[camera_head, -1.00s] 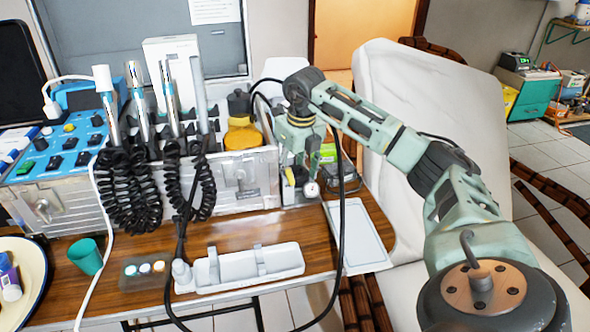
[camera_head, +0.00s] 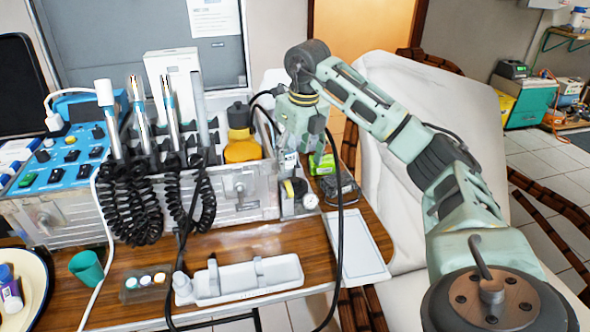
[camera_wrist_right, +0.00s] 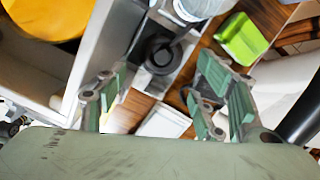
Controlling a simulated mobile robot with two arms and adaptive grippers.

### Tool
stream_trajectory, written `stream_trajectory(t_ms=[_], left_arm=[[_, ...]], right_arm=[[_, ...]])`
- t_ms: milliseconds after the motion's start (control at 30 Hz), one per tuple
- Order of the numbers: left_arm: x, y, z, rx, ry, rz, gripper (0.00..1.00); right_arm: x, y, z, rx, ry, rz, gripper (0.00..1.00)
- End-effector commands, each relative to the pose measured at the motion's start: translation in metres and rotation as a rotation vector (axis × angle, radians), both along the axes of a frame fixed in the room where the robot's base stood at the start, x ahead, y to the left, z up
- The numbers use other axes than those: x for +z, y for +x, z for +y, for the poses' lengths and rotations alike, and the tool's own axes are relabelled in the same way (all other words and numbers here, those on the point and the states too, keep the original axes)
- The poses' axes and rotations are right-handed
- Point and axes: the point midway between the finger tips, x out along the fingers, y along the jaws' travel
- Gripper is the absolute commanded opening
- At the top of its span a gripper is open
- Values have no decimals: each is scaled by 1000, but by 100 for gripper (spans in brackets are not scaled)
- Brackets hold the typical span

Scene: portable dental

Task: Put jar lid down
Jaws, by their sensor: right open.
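My right gripper (camera_head: 293,160) hangs above the right end of the metal dental unit (camera_head: 235,190), partly hidden by its own wrist. In the right wrist view its two green fingers stand wide apart (camera_wrist_right: 163,72), with nothing held between them. Below and between them is a dark round piece (camera_wrist_right: 160,50) in a grey holder; I cannot tell whether it is the jar lid. My left gripper is out of view.
A black hose runs down in front of the unit. A flat grey tray (camera_head: 357,255) and a white holder (camera_head: 245,280) lie on the wooden table (camera_head: 220,244).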

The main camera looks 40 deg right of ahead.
Motion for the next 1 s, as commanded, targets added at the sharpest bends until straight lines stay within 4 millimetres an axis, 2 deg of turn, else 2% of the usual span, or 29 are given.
stream_trajectory(t_ms=[33, 100, 267, 1000], left_arm=[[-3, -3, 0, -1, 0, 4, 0], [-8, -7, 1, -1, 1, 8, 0], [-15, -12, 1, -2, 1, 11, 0], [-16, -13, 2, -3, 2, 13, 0]], right_arm=[[12, -1, 0, 0, 0, -3, 62], [21, -2, 0, 0, 0, -2, 62], [32, -5, 1, -1, -1, 0, 62], [34, -5, 1, 0, -1, 1, 62]])
